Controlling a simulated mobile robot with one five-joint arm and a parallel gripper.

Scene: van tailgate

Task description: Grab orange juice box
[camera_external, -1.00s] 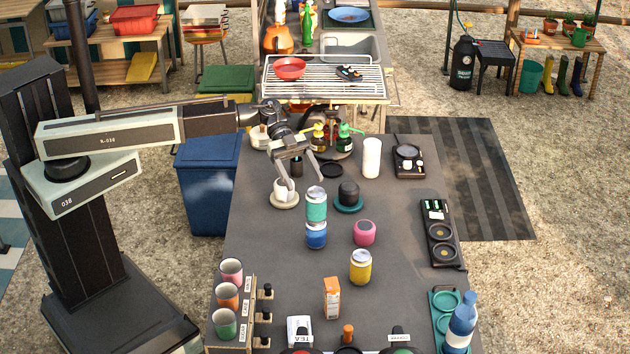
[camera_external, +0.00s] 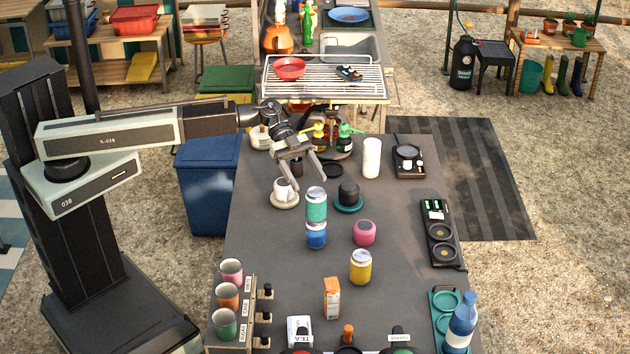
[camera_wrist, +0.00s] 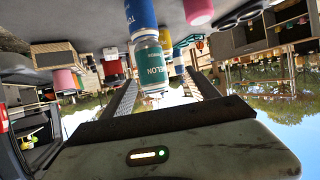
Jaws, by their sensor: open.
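The orange juice box (camera_external: 331,297) is a small upright orange and white carton near the front of the grey table in the external view. I cannot make it out surely in the wrist view. My gripper (camera_external: 309,184) is open and empty, well behind the box, above the table near the teal can (camera_external: 316,205). In the wrist view, which looks upside down, the teal can (camera_wrist: 152,65) lettered "MELON" appears between the two dark fingers (camera_wrist: 162,85). The can stands on a blue can (camera_external: 316,236).
A yellow can (camera_external: 360,268) and a pink round item (camera_external: 364,232) stand between my gripper and the box, to the right. A white cup (camera_external: 283,189) stands close left of my gripper. A cup rack (camera_external: 245,310) is at front left. Bare table surrounds the box's left side.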

